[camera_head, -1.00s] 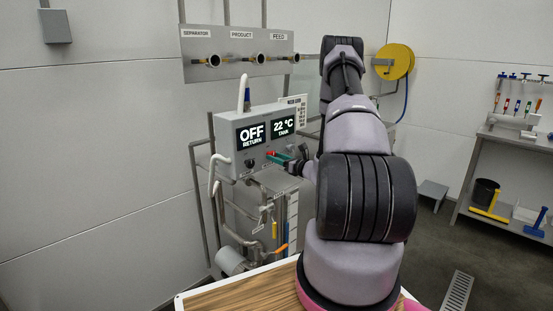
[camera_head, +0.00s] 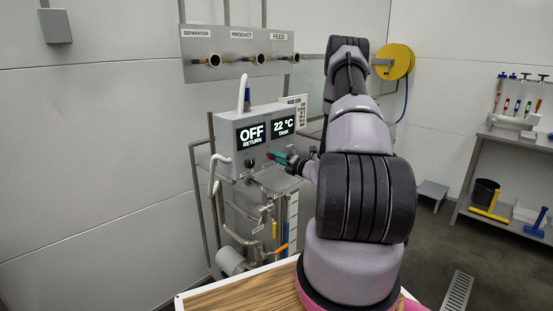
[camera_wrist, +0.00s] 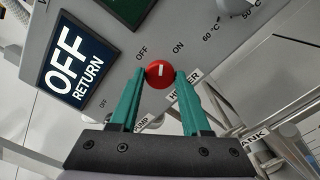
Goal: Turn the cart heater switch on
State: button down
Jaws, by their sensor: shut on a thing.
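The cart's grey control box (camera_head: 222,135) shows "OFF RETURN" and "22 °C TANK" on its two displays. The heater switch is a red round knob (camera_wrist: 160,74) with a white mark, set between the labels OFF and ON in the wrist view. The white mark is roughly upright in that picture; I cannot tell for sure which label it points to. My gripper (camera_wrist: 160,80) has green fingers, one on each side of the red knob, shut on it. In the head view my gripper (camera_head: 272,154) is at the front of the box and hides the knob.
A black knob (camera_head: 250,163) sits left of my gripper on the box. Pipes and valves with coloured handles (camera_head: 282,248) hang below. A white hose (camera_head: 216,170) runs at the box's left. A wall panel (camera_head: 237,68) with outlets is above.

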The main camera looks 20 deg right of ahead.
jog(key=m, duration=0.7)
jog(key=shift+d, duration=0.1)
dwell(0.5)
jog(key=shift+c, duration=1.9)
grip_release()
jog(key=v, duration=1)
jog(key=shift+s, duration=0.4)
jog(key=shift+d, duration=0.1)
